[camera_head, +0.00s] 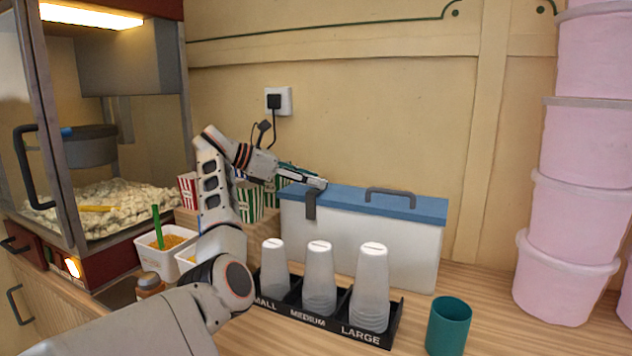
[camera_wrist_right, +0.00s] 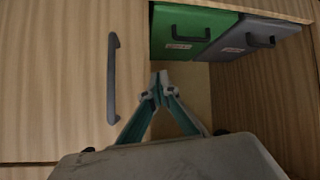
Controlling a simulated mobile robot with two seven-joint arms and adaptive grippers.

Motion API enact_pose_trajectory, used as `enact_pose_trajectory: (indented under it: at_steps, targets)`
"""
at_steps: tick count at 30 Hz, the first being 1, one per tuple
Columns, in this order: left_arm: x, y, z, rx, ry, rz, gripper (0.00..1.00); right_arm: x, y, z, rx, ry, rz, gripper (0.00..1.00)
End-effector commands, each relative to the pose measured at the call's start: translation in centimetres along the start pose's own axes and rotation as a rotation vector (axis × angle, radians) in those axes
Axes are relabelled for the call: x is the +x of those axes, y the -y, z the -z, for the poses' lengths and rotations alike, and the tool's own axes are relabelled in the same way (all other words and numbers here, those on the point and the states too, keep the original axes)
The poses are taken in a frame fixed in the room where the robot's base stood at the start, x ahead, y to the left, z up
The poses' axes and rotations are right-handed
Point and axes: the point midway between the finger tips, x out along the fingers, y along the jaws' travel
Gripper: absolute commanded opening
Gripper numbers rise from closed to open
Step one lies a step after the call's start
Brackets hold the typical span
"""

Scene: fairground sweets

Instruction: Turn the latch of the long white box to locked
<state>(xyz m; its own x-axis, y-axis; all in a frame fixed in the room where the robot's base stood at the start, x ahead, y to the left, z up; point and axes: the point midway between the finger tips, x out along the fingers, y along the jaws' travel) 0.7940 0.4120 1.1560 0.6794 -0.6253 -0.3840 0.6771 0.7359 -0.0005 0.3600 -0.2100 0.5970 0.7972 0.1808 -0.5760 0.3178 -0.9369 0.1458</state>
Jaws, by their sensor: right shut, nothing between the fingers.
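The long white box (camera_head: 385,243) stands on the counter against the wall, with a blue lid (camera_head: 345,197) on top. A dark grey latch (camera_head: 310,206) hangs down over the front at its left end. My left gripper (camera_head: 318,182) lies over the lid's left corner, just above the latch; whether it touches is unclear. Its fingers are small and seen edge-on, so their opening does not show. My right gripper (camera_wrist_right: 160,82) is outside the head view. In the right wrist view it is shut and empty, in front of wooden cabinet fronts.
A black cup rack (camera_head: 325,323) with white cup stacks stands before the box, with a teal cup (camera_head: 448,325) to its right. Pink tubs (camera_head: 568,200) are stacked at right. Striped cartons (camera_head: 250,203) stand behind my left arm. A cabinet handle (camera_wrist_right: 112,78) is near my right gripper.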

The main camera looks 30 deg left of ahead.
Motion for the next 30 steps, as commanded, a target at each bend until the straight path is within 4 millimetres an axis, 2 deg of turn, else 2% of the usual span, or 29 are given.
enact_pose_trajectory:
  at_steps: [9, 15, 21, 30]
  targets:
    - [-6.5, -0.1, 0.1, 0.000, -0.003, -0.005, 0.40, -0.1, 0.1, -0.2, 0.002, 0.003, 0.001, 0.00]
    - [-9.3, 0.0, 0.1, 0.000, -0.002, -0.001, 0.40, -0.1, 0.1, -0.2, 0.002, 0.004, 0.002, 0.00]
    - [-10.4, 0.1, 0.0, 0.000, -0.002, 0.001, 0.40, -0.1, 0.1, -0.2, 0.002, 0.004, 0.002, 0.00]
    - [-10.4, 0.1, 0.0, 0.000, -0.001, 0.001, 0.40, -0.1, 0.1, -0.2, 0.002, 0.004, 0.001, 0.00]
